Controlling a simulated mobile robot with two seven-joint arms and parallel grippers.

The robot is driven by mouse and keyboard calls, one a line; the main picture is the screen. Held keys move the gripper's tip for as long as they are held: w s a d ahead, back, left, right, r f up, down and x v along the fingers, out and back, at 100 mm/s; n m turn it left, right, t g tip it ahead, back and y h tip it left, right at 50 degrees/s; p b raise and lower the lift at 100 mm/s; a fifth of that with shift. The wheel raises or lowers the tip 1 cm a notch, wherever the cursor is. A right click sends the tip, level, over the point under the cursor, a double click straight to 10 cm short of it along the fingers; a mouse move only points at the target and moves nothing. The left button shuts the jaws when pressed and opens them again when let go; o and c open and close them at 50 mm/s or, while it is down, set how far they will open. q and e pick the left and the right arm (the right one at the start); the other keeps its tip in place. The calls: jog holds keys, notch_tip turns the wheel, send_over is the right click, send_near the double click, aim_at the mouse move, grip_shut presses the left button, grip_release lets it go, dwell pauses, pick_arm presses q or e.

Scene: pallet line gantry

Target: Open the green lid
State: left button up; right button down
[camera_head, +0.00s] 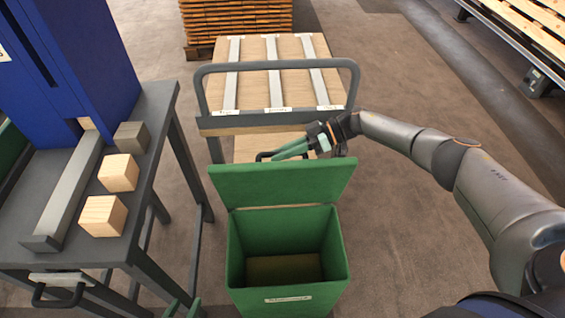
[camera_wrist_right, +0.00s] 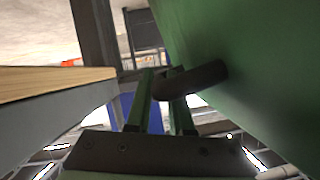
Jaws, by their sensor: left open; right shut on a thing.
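The green lid (camera_head: 285,180) stands raised at the back edge of the green bin (camera_head: 238,262), and the bin's inside shows below it. The lid's dark handle (camera_head: 262,156) is at its far side, near the top edge. My right gripper (camera_head: 280,154) is shut on this handle behind the lid. In the right wrist view, the handle (camera_wrist_right: 195,80) runs between the fingers of my right gripper (camera_wrist_right: 160,88), with the green lid (camera_wrist_right: 255,60) to the right. My left gripper (camera_head: 183,308) shows only its green fingertips at the bottom edge; they are apart and empty.
A pallet cart with a grey push bar (camera_head: 280,65) stands close behind the lid. A dark table (camera_head: 75,255) on the left holds several blocks and a metal rail (camera_head: 68,190). Clear floor (camera_head: 420,235) lies to the right of the bin, under my right arm.

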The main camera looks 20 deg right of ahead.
jog(key=shift+w+d+f, duration=0.1)
jog(key=shift+w, duration=0.1)
jog(key=c, duration=1.1)
grip_release()
jog(key=o, duration=0.3)
jog(key=v, duration=1.2)
jog(key=shift+d, duration=0.2)
